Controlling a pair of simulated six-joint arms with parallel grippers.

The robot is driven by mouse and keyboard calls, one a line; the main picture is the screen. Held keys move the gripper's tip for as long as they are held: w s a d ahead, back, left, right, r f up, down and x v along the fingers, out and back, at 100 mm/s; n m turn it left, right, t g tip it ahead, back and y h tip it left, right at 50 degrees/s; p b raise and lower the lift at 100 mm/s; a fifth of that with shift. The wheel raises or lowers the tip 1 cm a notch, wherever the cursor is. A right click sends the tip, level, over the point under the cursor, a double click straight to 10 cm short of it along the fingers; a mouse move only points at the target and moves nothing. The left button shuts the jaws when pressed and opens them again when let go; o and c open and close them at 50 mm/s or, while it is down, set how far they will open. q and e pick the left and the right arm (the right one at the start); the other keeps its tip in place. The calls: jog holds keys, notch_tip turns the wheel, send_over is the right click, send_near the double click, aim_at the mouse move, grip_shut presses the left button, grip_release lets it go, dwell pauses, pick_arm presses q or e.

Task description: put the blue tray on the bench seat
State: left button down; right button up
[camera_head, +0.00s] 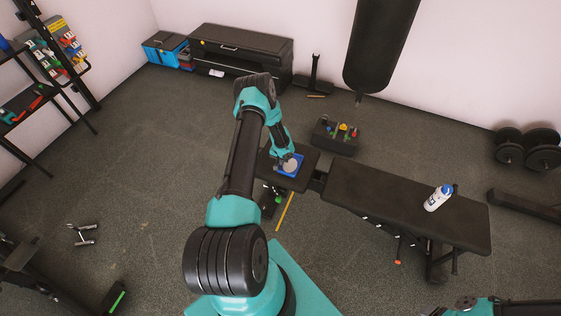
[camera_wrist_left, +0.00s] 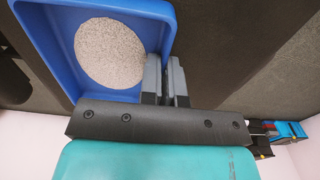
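The blue tray (camera_head: 300,160) is over the short black seat pad (camera_head: 311,158) of the bench. I cannot tell whether it touches the pad. A round, speckled pale grey thing (camera_head: 290,165) lies in it. In the left wrist view, the tray (camera_wrist_left: 52,40) fills the upper left, with the round grey thing (camera_wrist_left: 110,53) inside. My left gripper (camera_wrist_left: 166,78) has one finger inside the tray and one outside, closed on its side wall. In the head view, my left gripper (camera_head: 284,158) is at the tray's far edge. My right gripper is out of view; only part of that arm shows at bottom right.
The long bench pad (camera_head: 385,197) holds a white and blue bottle (camera_head: 438,198). A dark caddy (camera_head: 337,136) with colourful items stands behind the seat. A yellow stick (camera_head: 285,212) lies near the seat. Dumbbells (camera_head: 526,147) are at the right; a punching bag (camera_head: 380,45) hangs behind.

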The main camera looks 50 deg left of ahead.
pick_arm(q)
jog(key=c, duration=1.3)
grip_release()
jog(key=shift+f, duration=0.1)
jog(key=shift+c, duration=0.2)
notch_tip(320, 180, up, 12)
jog(key=s+d+r+m+h, duration=0.1)
jog(key=d+h, duration=0.1)
jog(key=d, duration=1)
jog(key=s+d+r+m+h, duration=0.1)
jog(key=d+r+h, duration=0.1)
jog(key=d, duration=0.9)
jog(key=s+d+r, duration=0.3)
jog(key=s+d, duration=0.2)
jog(key=d, duration=0.2)
jog(key=s+d+r+m, duration=0.1)
jog(key=s+d+r, duration=0.2)
jog(key=s+d, duration=0.3)
jog(key=shift+s+d+m+t, duration=0.3)
jog(key=shift+d+t, duration=0.1)
jog(key=shift+d, duration=0.7)
